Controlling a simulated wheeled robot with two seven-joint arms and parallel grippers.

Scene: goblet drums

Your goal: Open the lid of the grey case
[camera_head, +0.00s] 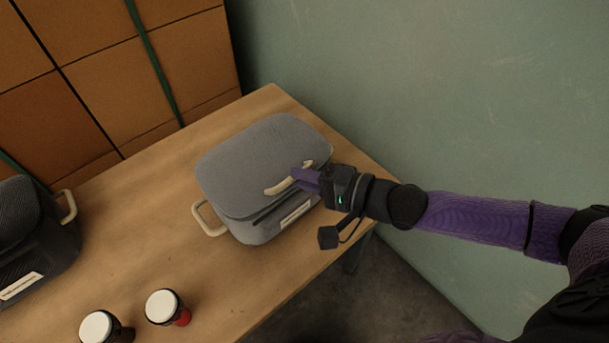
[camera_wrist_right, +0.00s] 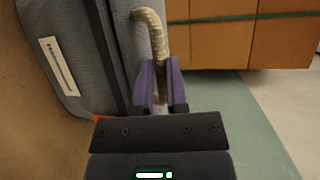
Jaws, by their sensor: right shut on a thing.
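The grey case (camera_head: 262,165) stands on the wooden table near its right edge. Its lid looks shut, though a dark gap runs along the front under the lid's edge. A cream handle (camera_head: 280,187) sits on the front of the lid. My right gripper (camera_head: 296,177) is at this handle, its purple fingers shut on it. In the right wrist view the handle (camera_wrist_right: 154,35) curves down between the fingers of my right gripper (camera_wrist_right: 161,88), and the case (camera_wrist_right: 92,30) is on the left. My left gripper is not in view.
A darker case (camera_head: 40,245) stands at the table's left. Two small drums with white tops, one (camera_head: 162,306) and another (camera_head: 98,327), stand near the front. Stacked brown boxes (camera_head: 120,75) are behind. A green wall (camera_head: 430,90) rises beyond the table (camera_head: 140,220).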

